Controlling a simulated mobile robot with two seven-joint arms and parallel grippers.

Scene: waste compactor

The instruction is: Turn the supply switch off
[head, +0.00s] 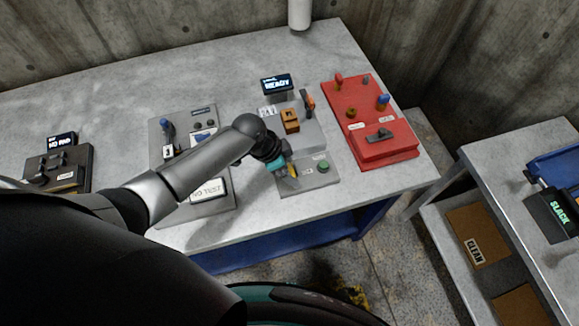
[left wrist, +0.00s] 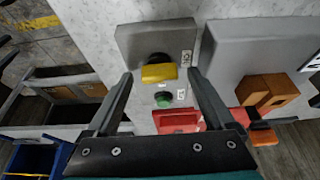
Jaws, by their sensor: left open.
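The likely supply switch is a yellow-handled rotary knob (left wrist: 159,73) on a black base, on a grey panel (left wrist: 135,38). In the left wrist view the open fingers of my left gripper (left wrist: 160,76) stand on either side of the handle, with a gap visible at each side. The handle lies crosswise between them. A green button (left wrist: 164,99) sits beside it on the same panel. The small labels are too small to read surely. My right gripper is not in view.
A red lever unit (head: 385,148) is to the right. Another grey control panel (head: 165,135) lies left, partly behind my left arm. Bare tabletop (head: 110,95) lies between units.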

